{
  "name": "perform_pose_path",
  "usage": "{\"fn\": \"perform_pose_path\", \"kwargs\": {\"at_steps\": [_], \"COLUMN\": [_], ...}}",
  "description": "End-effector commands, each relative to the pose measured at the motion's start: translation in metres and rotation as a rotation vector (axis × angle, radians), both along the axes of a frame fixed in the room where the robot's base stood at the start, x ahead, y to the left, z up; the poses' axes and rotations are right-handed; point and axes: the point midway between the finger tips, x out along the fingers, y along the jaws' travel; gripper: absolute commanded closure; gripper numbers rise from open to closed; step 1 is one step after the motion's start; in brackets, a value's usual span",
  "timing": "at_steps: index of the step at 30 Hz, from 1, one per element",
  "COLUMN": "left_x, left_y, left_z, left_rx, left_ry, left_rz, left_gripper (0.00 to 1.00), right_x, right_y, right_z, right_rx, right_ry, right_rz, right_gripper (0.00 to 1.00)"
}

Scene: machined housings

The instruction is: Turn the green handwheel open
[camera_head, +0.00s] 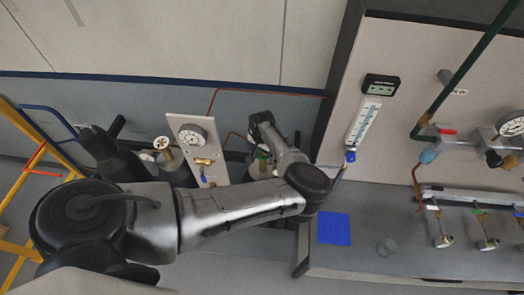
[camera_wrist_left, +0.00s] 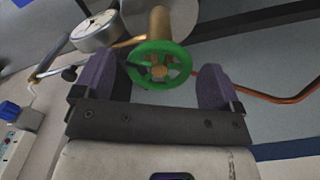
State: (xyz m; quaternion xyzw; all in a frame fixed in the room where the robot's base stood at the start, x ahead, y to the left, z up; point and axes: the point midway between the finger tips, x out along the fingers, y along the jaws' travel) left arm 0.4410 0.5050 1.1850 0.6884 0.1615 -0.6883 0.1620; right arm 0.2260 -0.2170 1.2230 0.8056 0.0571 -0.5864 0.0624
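The green handwheel (camera_wrist_left: 168,48) shows in the left wrist view, with a brass-coloured stem behind it and open gaps between its spokes. My left gripper (camera_wrist_left: 157,82) is open, with one purple finger on each side of the wheel. In the head view only a small green part of the handwheel (camera_head: 262,155) shows beside my left wrist; the rest is hidden by my arm. My right gripper is not in view.
A pale panel with a gauge (camera_head: 192,134) stands left of the wheel; a gauge (camera_wrist_left: 95,32) is also close to my left finger. A copper pipe (camera_wrist_left: 270,96) runs to the right. A wall panel (camera_head: 400,150) carries a flow tube and valves. A yellow rail (camera_head: 40,135) stands far left.

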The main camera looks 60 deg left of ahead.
Motion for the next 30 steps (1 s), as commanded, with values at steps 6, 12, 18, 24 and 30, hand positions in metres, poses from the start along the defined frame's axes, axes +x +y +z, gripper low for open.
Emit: {"fn": "perform_pose_path", "kwargs": {"at_steps": [6,12,18,24,30], "left_x": [0.0000,0.0001,0.0002,0.0000,0.0003], "left_y": [-0.0001,-0.0002,-0.0004,-0.0005,-0.0014], "left_z": [0.0002,0.0003,0.0003,0.0000,-0.0002], "left_rx": [0.000,0.000,0.000,0.001,0.001], "left_ry": [0.000,0.000,0.000,0.002,0.002], "left_rz": [-0.001,-0.001,0.007,0.075,0.227], "left_gripper": [0.31,0.51,0.55,0.55,0.55], "right_x": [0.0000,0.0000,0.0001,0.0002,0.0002], "right_y": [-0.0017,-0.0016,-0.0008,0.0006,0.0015], "right_z": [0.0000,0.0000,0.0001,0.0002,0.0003], "right_rx": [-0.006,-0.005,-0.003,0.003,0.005], "right_ry": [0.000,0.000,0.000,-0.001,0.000], "right_rz": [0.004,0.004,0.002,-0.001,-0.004], "right_gripper": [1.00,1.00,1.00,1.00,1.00]}}
